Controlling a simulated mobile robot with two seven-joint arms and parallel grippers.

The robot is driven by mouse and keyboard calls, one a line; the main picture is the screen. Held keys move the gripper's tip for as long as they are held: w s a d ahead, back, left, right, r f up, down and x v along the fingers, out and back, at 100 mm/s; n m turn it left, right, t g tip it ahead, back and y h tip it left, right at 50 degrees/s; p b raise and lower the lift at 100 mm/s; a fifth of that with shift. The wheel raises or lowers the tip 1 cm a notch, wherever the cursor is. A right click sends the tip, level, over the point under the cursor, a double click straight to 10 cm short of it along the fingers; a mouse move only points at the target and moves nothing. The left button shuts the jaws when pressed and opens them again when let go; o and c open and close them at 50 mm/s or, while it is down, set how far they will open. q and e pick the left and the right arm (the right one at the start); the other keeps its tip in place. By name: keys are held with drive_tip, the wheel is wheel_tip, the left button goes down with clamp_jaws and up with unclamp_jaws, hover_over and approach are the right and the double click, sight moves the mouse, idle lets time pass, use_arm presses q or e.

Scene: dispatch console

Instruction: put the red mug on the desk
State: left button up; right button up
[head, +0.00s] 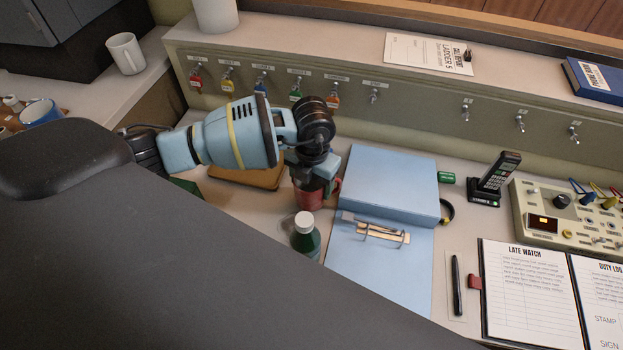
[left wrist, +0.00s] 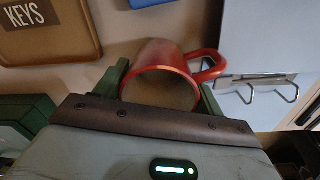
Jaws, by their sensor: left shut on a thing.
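The red mug (head: 309,199) is at the desk (head: 258,208), below my left gripper (head: 315,178), left of a blue binder. My left gripper points down and is shut on the mug. In the left wrist view, the mug (left wrist: 165,58) sits between the two green fingers of the left gripper (left wrist: 160,85), its handle to the right. The gripper covers the mug's upper part in the head view. I cannot tell whether its base touches the desk. My right gripper is not in view.
A green bottle with a white cap (head: 304,236) stands close in front of the mug. The open blue binder (head: 392,180) lies to the right. A brown tray (head: 248,177) marked KEYS in the left wrist view lies behind left. A cordless phone (head: 495,180) stands farther right.

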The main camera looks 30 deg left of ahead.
use_arm(q)
drive_tip(key=o, duration=1.2)
wheel_tip(320, 180, up, 13)
drive_tip(key=p, duration=0.1)
drive_tip(key=shift+d, duration=0.15)
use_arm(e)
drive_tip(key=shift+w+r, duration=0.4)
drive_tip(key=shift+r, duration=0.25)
